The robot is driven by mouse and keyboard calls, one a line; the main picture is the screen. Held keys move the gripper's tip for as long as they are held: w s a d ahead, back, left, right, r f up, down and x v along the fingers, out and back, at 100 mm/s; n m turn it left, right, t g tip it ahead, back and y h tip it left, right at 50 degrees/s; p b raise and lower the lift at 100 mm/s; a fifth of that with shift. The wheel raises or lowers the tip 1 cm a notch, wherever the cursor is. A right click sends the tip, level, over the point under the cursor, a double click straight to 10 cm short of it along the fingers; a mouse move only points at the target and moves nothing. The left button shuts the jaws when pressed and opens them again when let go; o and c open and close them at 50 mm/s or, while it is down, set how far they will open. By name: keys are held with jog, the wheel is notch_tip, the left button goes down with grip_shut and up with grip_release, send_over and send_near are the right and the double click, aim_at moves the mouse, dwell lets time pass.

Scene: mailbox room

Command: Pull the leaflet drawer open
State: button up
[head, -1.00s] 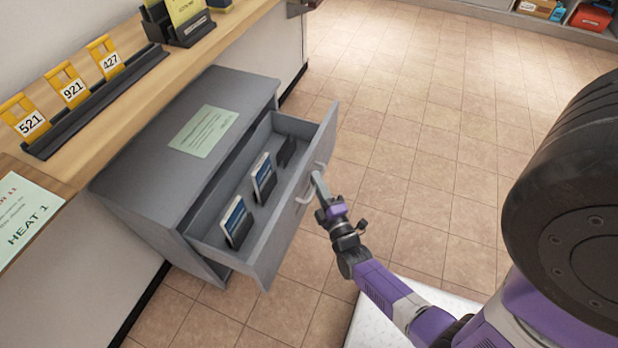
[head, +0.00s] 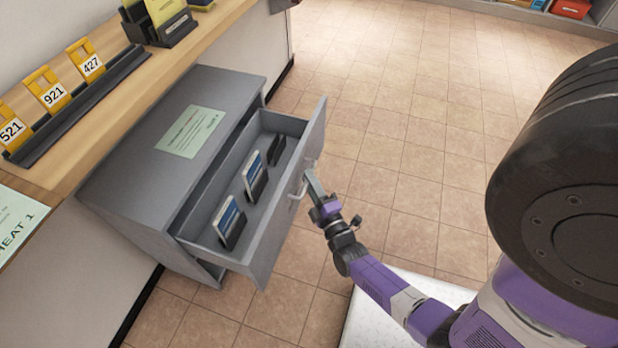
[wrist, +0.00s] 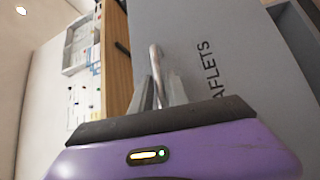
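The grey leaflet drawer (head: 283,222) stands well out of its grey cabinet (head: 120,190). Its front carries a pale bar handle (head: 298,186), also seen in the wrist view (wrist: 155,62). My gripper (head: 312,182) is at this handle, outside the drawer front. In the wrist view my fingers (wrist: 160,92) lie on both sides of the bar, closed on it. Part of the word "LEAFLETS" shows on the drawer front (wrist: 232,50) beside them. Inside the drawer are blue-and-white leaflets (head: 230,222) in dark holders and a dark holder farther back.
A wooden counter (head: 190,48) runs above the cabinet, with yellow number tags (head: 46,90) in a black rack. A green sheet (head: 191,132) lies on the cabinet top. The tiled floor (head: 400,130) to the right is clear.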

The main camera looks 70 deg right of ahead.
jog(key=r+v, duration=0.1)
jog(key=v, duration=0.6)
jog(key=shift+f, duration=0.5)
jog(key=s+a+r+m+t+y, duration=0.2)
jog(key=a+r+y, duration=0.4)
jog(key=a, duration=0.6)
jog(key=s+a+r+m+g+y, duration=0.1)
jog(key=s+a+r+m+y, duration=0.25)
jog(key=a+r, duration=0.4)
jog(key=s+a+r+m+y, duration=0.2)
jog(key=a+r+y, duration=0.25)
jog(key=r, duration=0.55)
notch_tip(320, 180, up, 16)
jog(key=p, duration=1.6)
jog(key=shift+a+p, duration=0.35)
jog(key=shift+a, duration=0.1)
